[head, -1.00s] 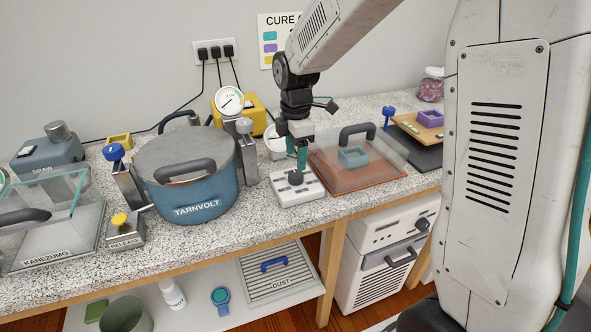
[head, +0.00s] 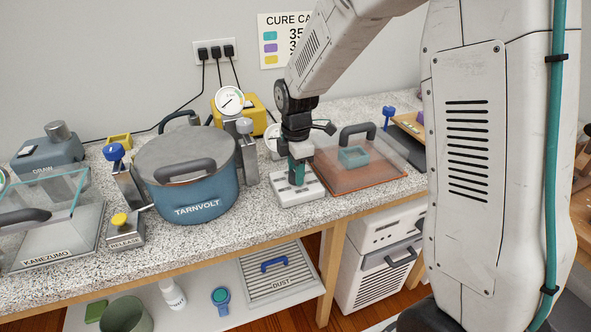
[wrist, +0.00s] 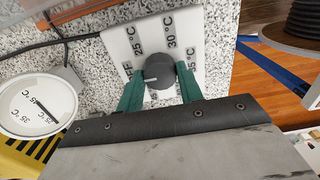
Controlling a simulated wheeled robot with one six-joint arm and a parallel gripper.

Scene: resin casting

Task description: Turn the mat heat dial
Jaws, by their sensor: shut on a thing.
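The mat heat dial (wrist: 158,70) is a dark round knob with a pale pointer line, on a white control box (wrist: 118,42) marked OFF, 25 °C, 30 °C and 35 °C. My gripper (wrist: 158,82) has its two green fingers shut on the dial's sides in the wrist view. The pointer line points left in that view. In the head view, my gripper (head: 297,178) reaches down onto the control box (head: 299,193), and the dial is hidden behind the fingers. The orange mat (head: 365,188) lies right of the box under a clear cover.
A blue TARNVOLT pot (head: 195,200) stands left of the control box. A round thermometer (wrist: 38,107) is beside my gripper in the wrist view. The clear cover has a black handle (head: 357,131), with a teal mould (head: 353,157) beneath it. The counter's front edge is close.

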